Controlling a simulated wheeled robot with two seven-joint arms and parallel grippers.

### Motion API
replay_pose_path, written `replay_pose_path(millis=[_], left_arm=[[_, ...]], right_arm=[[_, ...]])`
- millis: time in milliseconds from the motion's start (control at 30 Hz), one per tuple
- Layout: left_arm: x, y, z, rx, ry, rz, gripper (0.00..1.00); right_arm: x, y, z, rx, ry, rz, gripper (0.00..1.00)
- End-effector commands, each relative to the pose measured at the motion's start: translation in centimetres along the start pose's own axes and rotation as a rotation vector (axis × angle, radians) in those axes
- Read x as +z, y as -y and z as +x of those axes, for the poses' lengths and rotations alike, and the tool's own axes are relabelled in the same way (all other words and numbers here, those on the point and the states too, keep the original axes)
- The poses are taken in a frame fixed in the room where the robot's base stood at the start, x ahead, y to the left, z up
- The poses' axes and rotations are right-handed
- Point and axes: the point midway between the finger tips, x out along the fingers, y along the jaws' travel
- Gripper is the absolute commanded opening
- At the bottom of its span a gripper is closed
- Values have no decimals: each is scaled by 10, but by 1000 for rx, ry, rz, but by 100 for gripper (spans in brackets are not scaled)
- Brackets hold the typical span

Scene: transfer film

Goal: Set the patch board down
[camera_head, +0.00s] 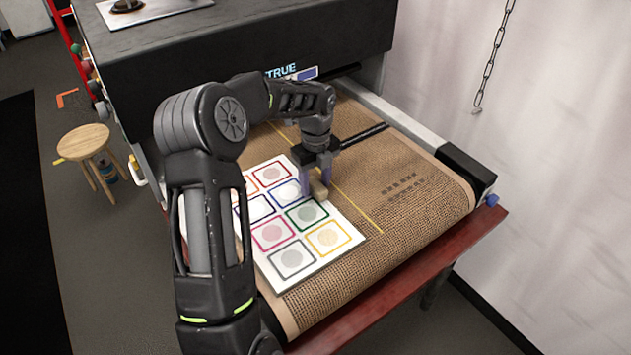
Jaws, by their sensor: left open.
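The patch board (322,258) is a white panel with rows of coloured square frames, most with a pale round patch inside. It lies flat on the brown woven conveyor belt (405,225). My left gripper (316,187) is over the board's upper right part, pointing down, with its fingers apart. My left arm hides the board's left side. My right gripper is not in view.
The black machine housing (250,40) marked TRUE stands behind the belt. A red table edge (430,270) runs along the front right. A wooden stool (84,142) stands at left. A chain (490,65) hangs by the pale curtain.

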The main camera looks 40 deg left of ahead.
Motion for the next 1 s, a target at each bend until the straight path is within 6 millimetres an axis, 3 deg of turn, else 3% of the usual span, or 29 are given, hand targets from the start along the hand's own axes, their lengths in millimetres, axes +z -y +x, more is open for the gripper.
replay_pose_path(millis=[233,367,800,1000], left_arm=[[0,0,-4,-1,1,0,49],[1,1,-16,-3,2,0,49],[0,1,-101,-3,3,0,49],[0,0,-120,-1,0,0,49]], right_arm=[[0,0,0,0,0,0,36],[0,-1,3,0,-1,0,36],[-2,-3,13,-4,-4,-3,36],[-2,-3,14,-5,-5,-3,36]])
